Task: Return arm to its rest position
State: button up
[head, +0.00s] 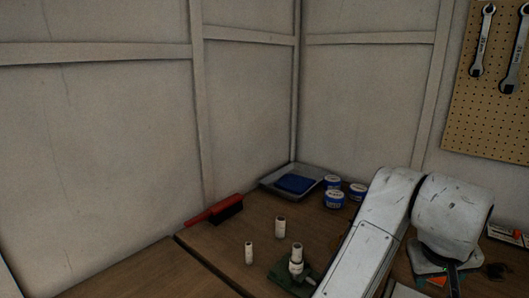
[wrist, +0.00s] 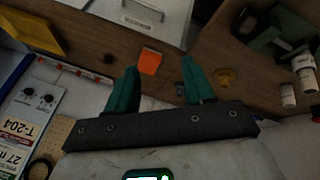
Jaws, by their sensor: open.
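My gripper shows in the wrist view (wrist: 155,92) as two green fingers on a dark bar. The fingers stand apart with nothing held between them. Beyond them is a wooden bench top (wrist: 120,45) with an orange piece (wrist: 150,62) lying on it, seen between the fingertips. In the head view my white arm reaches over the right part of the bench, and the gripper end is mostly hidden.
In the head view, a red-handled brush (head: 213,210), a grey tray (head: 271,187) with a blue item, several blue-and-white tins (head: 334,199), white cylinders (head: 281,227) and a green fixture (head: 285,277) stand on the bench. Wrenches (head: 483,42) hang on a pegboard. Walls close the corner.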

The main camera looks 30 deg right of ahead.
jog(key=w+a+f+n+t, duration=0.1)
jog(key=a+f+n, duration=0.15)
jog(key=f, duration=0.55)
jog(key=w+a+f+n+t, duration=0.1)
jog(key=f+n, duration=0.3)
jog(key=f, duration=0.4)
jog(key=s+a+f+n+g+y, duration=0.1)
jog(key=s+a+f+y, duration=0.4)
jog(key=s+a+f, duration=0.6)
jog(key=a+f+g, duration=0.1)
jog(key=a+f, duration=0.3)
jog(key=shift+s+y, duration=0.15)
jog(key=shift+y, duration=0.15)
